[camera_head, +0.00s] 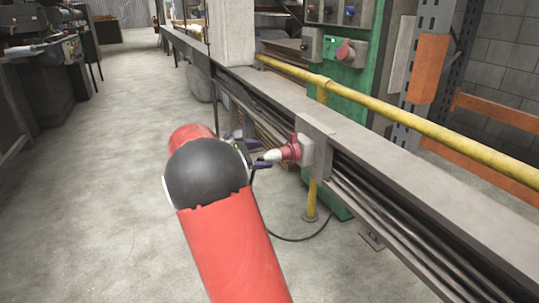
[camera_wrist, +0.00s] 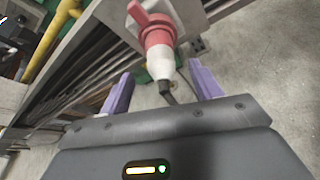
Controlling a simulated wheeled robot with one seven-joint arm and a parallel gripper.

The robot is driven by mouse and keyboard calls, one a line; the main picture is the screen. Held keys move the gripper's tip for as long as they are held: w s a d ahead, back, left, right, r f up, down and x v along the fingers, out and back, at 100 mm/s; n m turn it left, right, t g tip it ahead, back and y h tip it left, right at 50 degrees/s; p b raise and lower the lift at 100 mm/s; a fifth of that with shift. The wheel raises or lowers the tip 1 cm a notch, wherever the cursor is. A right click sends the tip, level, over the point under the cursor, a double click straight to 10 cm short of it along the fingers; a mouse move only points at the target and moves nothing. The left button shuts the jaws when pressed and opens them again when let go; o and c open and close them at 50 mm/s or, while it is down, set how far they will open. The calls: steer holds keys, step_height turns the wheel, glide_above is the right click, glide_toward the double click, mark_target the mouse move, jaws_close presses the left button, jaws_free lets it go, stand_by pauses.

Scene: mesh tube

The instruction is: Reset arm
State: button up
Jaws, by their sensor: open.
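My gripper (camera_head: 256,158) is at the end of my red arm, close to a red and white plug in a socket on the side of the grey rail. In the wrist view my gripper (camera_wrist: 161,93) has its two purple fingers spread apart. The plug (camera_wrist: 160,62) is between and beyond the fingers, with clear space on both sides. Its dark cable end points toward my gripper. The plug's white end (camera_head: 272,156) shows just beyond the fingers in the head view. My arm hides part of the gripper there.
The long grey rail (camera_head: 390,165) runs along the right, with a yellow pipe (camera_head: 430,123) behind it. A green control cabinet (camera_head: 350,75) stands behind the rail. A black cable (camera_head: 300,238) hangs to the floor. The concrete floor (camera_head: 90,200) on the left is clear.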

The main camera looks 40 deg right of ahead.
steer(key=shift+a+r, duration=0.2)
steer(key=shift+a, duration=0.4)
steer(key=s+a+m+t+y+p, duration=0.2)
steer(key=s+a+m+y, duration=0.4)
steer(key=s+a, duration=0.8)
steer(key=s+a+r+m+t+y+p, duration=0.1)
steer(key=s+a+m+t+y, duration=0.3)
steer(key=s+a, duration=1)
steer(key=m+y+p, duration=0.1)
steer(key=m+y, duration=0.1)
steer(key=y, duration=0.1)
steer(key=shift+s+r+t+y, duration=0.2)
steer(key=shift+t+y, duration=0.1)
steer(key=shift+y, duration=0.1)
